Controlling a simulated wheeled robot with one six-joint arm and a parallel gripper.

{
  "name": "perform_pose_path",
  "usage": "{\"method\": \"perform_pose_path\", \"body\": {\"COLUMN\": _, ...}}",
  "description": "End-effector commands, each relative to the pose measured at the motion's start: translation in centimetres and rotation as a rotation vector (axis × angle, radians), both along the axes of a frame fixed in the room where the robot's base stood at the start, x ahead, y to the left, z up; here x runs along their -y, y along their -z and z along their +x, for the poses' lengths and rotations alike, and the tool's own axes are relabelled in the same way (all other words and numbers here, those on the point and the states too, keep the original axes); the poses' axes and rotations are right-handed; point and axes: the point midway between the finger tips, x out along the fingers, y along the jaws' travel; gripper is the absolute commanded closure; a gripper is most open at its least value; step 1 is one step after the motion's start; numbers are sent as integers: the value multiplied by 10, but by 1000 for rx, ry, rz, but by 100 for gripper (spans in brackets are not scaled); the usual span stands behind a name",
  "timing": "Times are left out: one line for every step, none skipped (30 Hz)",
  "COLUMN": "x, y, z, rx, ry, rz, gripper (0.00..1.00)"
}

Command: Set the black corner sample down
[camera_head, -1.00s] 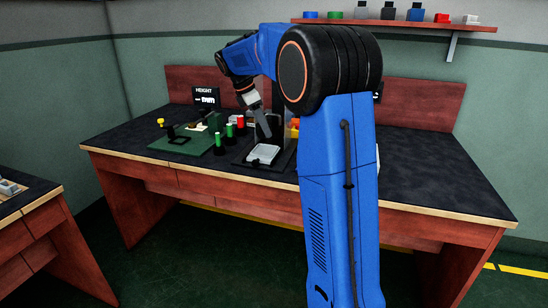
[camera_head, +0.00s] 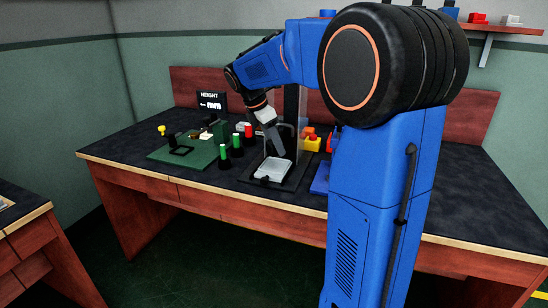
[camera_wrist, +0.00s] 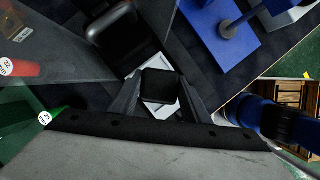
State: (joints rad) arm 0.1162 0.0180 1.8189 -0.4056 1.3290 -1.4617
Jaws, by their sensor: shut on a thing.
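The black corner sample (camera_wrist: 158,86) is a dark, square-looking block between my fingertips in the wrist view. My gripper (camera_wrist: 160,92) is shut on it. A pale plate (camera_wrist: 164,110) lies behind and below the block; I cannot tell whether they touch. In the head view my gripper (camera_head: 279,148) points down, just above the same pale plate (camera_head: 273,168) on a dark stand. The sample cannot be made out in the head view.
The stand's upright column (camera_head: 292,106) rises close behind my gripper. Left of it are green and red posts (camera_head: 236,144) and a green board (camera_head: 172,152). A blue base (camera_head: 320,178) stands to the right. The dark tabletop (camera_head: 122,146) is clear at far left.

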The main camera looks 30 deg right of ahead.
Motion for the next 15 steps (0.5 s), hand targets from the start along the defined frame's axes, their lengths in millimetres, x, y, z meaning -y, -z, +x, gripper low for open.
{"method": "perform_pose_path", "body": {"x": 0, "y": 5, "z": 0, "rx": 0, "ry": 0, "rz": 0, "gripper": 80}}
{"method": "perform_pose_path", "body": {"x": 0, "y": 6, "z": 0, "rx": 1, "ry": 0, "rz": 0, "gripper": 80}}
{"method": "perform_pose_path", "body": {"x": 0, "y": 9, "z": 1, "rx": 1, "ry": 0, "rz": 0, "gripper": 80}}
{"method": "perform_pose_path", "body": {"x": 0, "y": 10, "z": 1, "rx": 1, "ry": 0, "rz": 0, "gripper": 80}}
{"method": "perform_pose_path", "body": {"x": 0, "y": 12, "z": 0, "rx": 0, "ry": 0, "rz": 0, "gripper": 80}}
{"method": "perform_pose_path", "body": {"x": 0, "y": 14, "z": 0, "rx": -1, "ry": 0, "rz": 0, "gripper": 80}}
{"method": "perform_pose_path", "body": {"x": 0, "y": 17, "z": 0, "rx": -1, "ry": 0, "rz": 0, "gripper": 80}}
{"method": "perform_pose_path", "body": {"x": 0, "y": 20, "z": 0, "rx": -1, "ry": 0, "rz": 0, "gripper": 80}}
{"method": "perform_pose_path", "body": {"x": 0, "y": 25, "z": 0, "rx": -1, "ry": 0, "rz": 0, "gripper": 80}}
{"method": "perform_pose_path", "body": {"x": 0, "y": 29, "z": 0, "rx": -1, "ry": 0, "rz": 0, "gripper": 80}}
{"method": "perform_pose_path", "body": {"x": 0, "y": 33, "z": 0, "rx": -2, "ry": 1, "rz": 0, "gripper": 80}}
{"method": "perform_pose_path", "body": {"x": 0, "y": 39, "z": 0, "rx": -2, "ry": 1, "rz": 0, "gripper": 80}}
{"method": "perform_pose_path", "body": {"x": 0, "y": 42, "z": 0, "rx": -1, "ry": 0, "rz": 0, "gripper": 80}}
{"method": "perform_pose_path", "body": {"x": 0, "y": 44, "z": 0, "rx": 0, "ry": 0, "rz": 0, "gripper": 80}}
{"method": "perform_pose_path", "body": {"x": 0, "y": 46, "z": 0, "rx": 0, "ry": 0, "rz": 1, "gripper": 80}}
